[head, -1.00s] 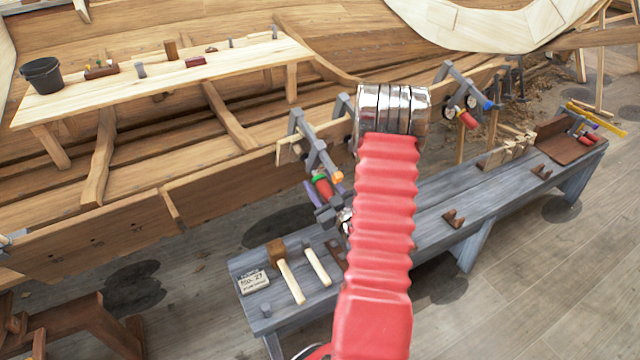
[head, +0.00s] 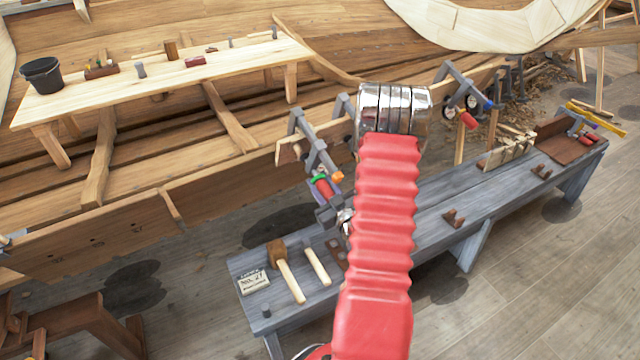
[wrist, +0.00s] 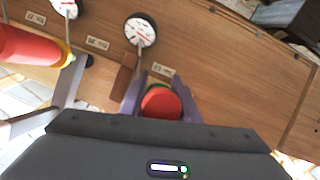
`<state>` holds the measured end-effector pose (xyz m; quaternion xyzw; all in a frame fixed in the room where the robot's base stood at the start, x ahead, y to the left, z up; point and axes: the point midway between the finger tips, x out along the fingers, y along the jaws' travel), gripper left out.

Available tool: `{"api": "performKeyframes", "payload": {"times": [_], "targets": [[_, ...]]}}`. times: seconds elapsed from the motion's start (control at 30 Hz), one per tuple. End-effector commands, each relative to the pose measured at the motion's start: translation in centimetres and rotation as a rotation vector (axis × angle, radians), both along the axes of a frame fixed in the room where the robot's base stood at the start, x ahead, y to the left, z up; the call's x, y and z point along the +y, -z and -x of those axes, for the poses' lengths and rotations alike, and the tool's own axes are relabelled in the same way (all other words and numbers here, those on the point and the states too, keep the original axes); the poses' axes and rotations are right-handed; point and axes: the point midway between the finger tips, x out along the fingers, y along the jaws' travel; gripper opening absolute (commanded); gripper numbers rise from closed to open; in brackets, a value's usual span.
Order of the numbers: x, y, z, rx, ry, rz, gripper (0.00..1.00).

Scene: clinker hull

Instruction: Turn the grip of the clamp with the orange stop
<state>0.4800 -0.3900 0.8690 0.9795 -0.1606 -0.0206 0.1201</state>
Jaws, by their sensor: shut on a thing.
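The clamp (head: 308,140) with the orange stop (head: 337,176) hangs on the plank edge in the head view, left of my red arm sleeve. Its red grip (head: 321,187), with a green band at its upper end, points down toward my gripper (head: 326,192). In the wrist view the round red end of the grip (wrist: 161,102) sits between my two purple fingers (wrist: 160,95), which are shut on it from both sides. The orange stop is not clear in the wrist view.
Another clamp's red grip (wrist: 25,45) with a yellow collar is at left in the wrist view. A dial (wrist: 140,30) is on the plank. Below, the grey bench (head: 420,222) holds a mallet (head: 288,272) and a card (head: 253,282). Another clamp (head: 466,100) hangs farther right.

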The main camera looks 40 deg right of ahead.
Motion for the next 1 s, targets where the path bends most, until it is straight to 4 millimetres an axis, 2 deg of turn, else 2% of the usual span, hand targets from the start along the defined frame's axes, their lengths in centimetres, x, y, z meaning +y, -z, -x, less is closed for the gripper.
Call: {"api": "performKeyframes", "payload": {"times": [0.37,1.0], "targets": [[0.2,0.06,-0.03,-0.033,-0.063,-0.151,0.07],[0.93,-0.01,-0.15,-0.136,-0.251,-0.602,0.07]]}}
